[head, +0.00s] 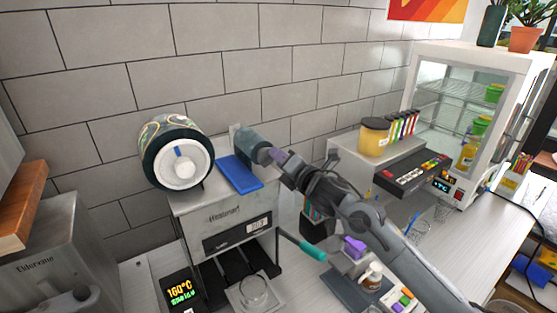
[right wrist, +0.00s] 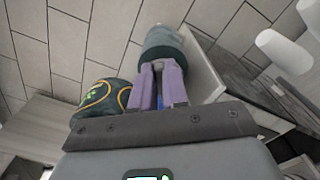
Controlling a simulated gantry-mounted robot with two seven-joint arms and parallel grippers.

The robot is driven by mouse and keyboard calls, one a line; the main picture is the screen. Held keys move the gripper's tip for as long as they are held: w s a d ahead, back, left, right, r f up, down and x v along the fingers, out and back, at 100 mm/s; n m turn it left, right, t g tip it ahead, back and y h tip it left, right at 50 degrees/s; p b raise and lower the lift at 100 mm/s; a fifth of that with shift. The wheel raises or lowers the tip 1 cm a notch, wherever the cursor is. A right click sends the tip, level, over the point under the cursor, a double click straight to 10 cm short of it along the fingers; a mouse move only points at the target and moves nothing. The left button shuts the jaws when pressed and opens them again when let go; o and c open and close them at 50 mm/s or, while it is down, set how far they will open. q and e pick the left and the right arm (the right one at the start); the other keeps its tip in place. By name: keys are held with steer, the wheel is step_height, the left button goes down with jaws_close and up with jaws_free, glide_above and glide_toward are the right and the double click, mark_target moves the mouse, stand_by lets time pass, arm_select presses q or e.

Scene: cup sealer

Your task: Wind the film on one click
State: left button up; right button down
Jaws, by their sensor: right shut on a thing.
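The cup sealer (head: 232,220) is a grey box with a small display, standing against the tiled wall. A patterned film roll (head: 163,131) with a white end disc sits at its top left. A dark teal cylinder (head: 246,141) stands at its top right, beside a blue flat piece (head: 240,172). My right gripper (head: 268,155) reaches it from the right. In the right wrist view its purple fingers (right wrist: 158,80) are closed on the teal cylinder (right wrist: 161,43), with the film roll (right wrist: 105,98) to the left. The left gripper does not show.
A teal-ended lever (head: 312,249) sticks out from the sealer's right side. A glass cabinet (head: 465,110) and yellow jar (head: 374,137) stand at right. A tray of small items (head: 360,287) is in front.

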steer(key=shift+d+f+m+p, duration=0.1)
steer(key=shift+f+m+p, duration=0.25)
steer(key=shift+m, duration=1.8)
steer(key=shift+a+f+m+p, duration=0.1)
steer(key=shift+f+m, duration=0.3)
steer(key=shift+m, duration=1.8)
steer(key=shift+d+f+m+p, duration=0.1)
steer(key=shift+f+m+p, duration=0.25)
steer(key=shift+m, duration=1.8)
steer(key=shift+f, duration=0.1)
steer(key=c, duration=1.1)
jaws_free()
steer(key=shift+c, duration=0.2)
